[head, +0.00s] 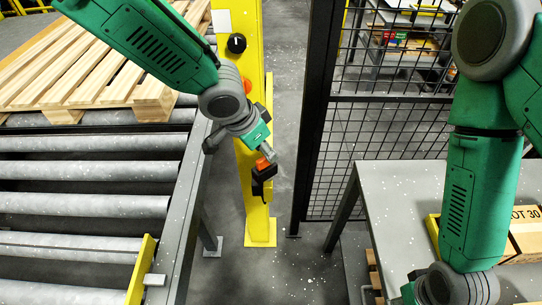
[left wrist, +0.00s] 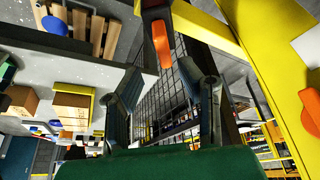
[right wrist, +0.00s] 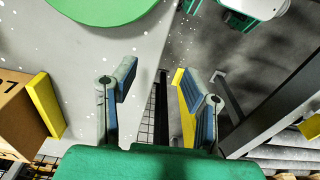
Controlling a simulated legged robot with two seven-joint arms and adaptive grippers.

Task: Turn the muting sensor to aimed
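The muting sensor appears to be the small black unit (head: 263,180) with an orange lever (head: 262,163), low on the yellow post. My left gripper (head: 267,151) is just above it and partly covers it. In the left wrist view, the orange lever (left wrist: 161,45) hangs down ahead of the two spread fingers of my left gripper (left wrist: 160,78); I see no clear contact. The fingers are open with nothing between them. My right gripper (right wrist: 158,85) is open and empty in the right wrist view; the head view cuts it off at the bottom right.
The yellow post (head: 259,222) also carries a black knob (head: 236,43) and an orange button (head: 246,86). A roller conveyor (head: 90,205) with a wooden pallet (head: 75,75) is at left. A black mesh fence (head: 322,110) and grey table (head: 395,200) with a carton (head: 526,232) are at right.

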